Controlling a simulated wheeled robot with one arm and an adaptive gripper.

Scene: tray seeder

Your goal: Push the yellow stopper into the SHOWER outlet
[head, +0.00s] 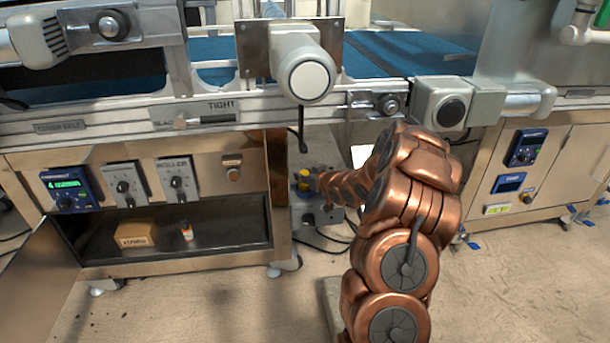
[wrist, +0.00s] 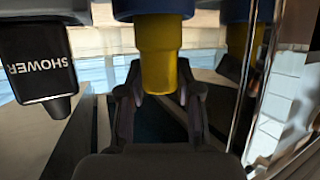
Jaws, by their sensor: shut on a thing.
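The yellow stopper (wrist: 159,50) is in the middle of the wrist view, between the two fingers of my gripper (wrist: 160,90). My gripper is shut on it. The outlet cannot be made out there.
A second yellow and blue shape (wrist: 240,38) stands at the right of the wrist view, perhaps a reflection. A grey box (head: 312,216) with cables is below my gripper. An open cabinet (head: 170,254) holds a small carton (head: 136,235). A black lever (head: 302,130) hangs above.

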